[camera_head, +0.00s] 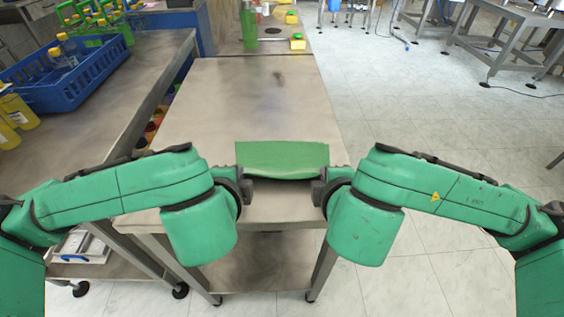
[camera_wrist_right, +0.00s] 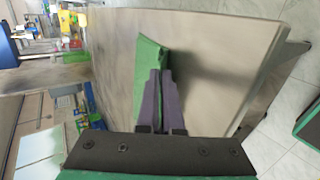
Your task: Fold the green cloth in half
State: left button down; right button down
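The green cloth (camera_head: 283,157) stretches between my two grippers over the near part of the metal table. Its near edge sags in the middle, with a dark shadow below. My right gripper (camera_head: 332,176) is at its right near corner. In the right wrist view its fingers (camera_wrist_right: 160,75) are close together on the green cloth (camera_wrist_right: 147,62). My left gripper (camera_head: 240,176) is at the left near corner, its fingers mostly hidden by my wrist, and that corner is held up level with the right one. The cloth's underside is hidden in the head view.
The metal table (camera_head: 220,100) is clear beyond the cloth. A side bench on the left carries a blue crate (camera_head: 68,75) and yellow bottles (camera_head: 18,110). A green bottle (camera_head: 249,28) stands on the far table. Open floor lies to the right.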

pick_arm(q)
jog(key=shift+w, duration=0.1)
pick_arm(e)
jog(key=shift+w, duration=0.1)
pick_arm(q)
jog(key=c, duration=0.7)
grip_release()
pick_arm(e)
jog(key=c, duration=0.7)
grip_release()
pick_arm(q)
jog(key=shift+r, duration=0.1)
pick_arm(e)
jog(key=shift+r, duration=0.1)
pick_arm(q)
jog(key=s+r, duration=0.1)
jog(key=r, duration=0.2)
jog(key=s+r, duration=0.1)
jog(key=r, duration=0.2)
jog(key=s+r, duration=0.2)
jog(key=shift+r, duration=0.4)
pick_arm(e)
jog(key=s+r, duration=0.1)
jog(key=r, duration=0.2)
jog(key=s+r, duration=0.1)
jog(key=r, duration=0.2)
jog(key=s+r, duration=0.2)
jog(key=shift+r, duration=0.4)
